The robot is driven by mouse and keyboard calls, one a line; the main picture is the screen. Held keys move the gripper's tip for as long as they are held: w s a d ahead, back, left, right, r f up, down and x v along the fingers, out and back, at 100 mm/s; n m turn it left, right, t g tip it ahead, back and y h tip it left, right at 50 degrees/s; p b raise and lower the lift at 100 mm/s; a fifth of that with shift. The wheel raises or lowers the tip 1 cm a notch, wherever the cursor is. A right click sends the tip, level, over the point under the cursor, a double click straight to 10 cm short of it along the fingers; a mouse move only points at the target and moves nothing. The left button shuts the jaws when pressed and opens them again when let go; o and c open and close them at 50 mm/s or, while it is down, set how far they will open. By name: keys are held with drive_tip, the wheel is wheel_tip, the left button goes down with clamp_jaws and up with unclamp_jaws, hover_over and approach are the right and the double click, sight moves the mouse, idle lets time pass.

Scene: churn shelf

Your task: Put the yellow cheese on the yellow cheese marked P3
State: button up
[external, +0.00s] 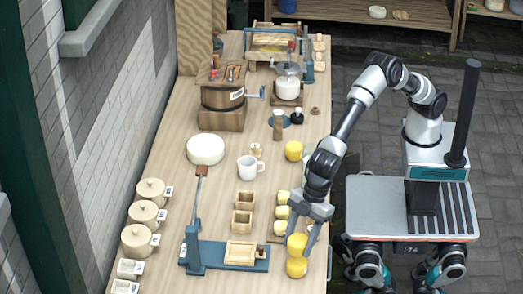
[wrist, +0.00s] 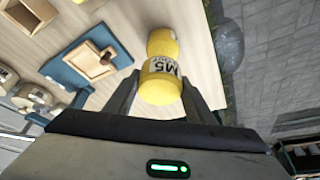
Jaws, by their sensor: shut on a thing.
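My gripper (external: 302,238) is shut on a yellow cheese (external: 296,244) near the front right edge of the table. In the wrist view the held cheese (wrist: 160,82) sits between the two fingers and carries a white label that seems to read M5. A second yellow cheese (external: 297,267) shows directly below it in the external view and just past it in the wrist view (wrist: 162,42). I cannot tell if the two touch. No P3 marking is readable. Another yellow cheese (external: 294,151) stands farther back on the table.
Several pale yellow items (external: 282,212) stand just left of my gripper. A blue press with a wooden plate (external: 241,252) lies left of the cheeses. A white mug (external: 250,167) and wooden boxes (external: 243,199) stand farther back. The table's right edge is close to the cheeses.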

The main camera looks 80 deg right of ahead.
sight(298, 251)
drive_tip(key=shift+f, duration=2.15)
drive_tip(key=shift+f, duration=0.25)
drive_tip(key=o, duration=1.3)
drive_tip(key=shift+c, duration=0.2)
drive_tip(key=shift+r, duration=0.1)
drive_tip(key=shift+r, duration=0.25)
drive_tip(key=v, duration=1.1)
drive_tip(key=shift+d+r, duration=0.15)
drive_tip(key=shift+r, duration=0.15)
drive_tip(key=shift+s, duration=0.1)
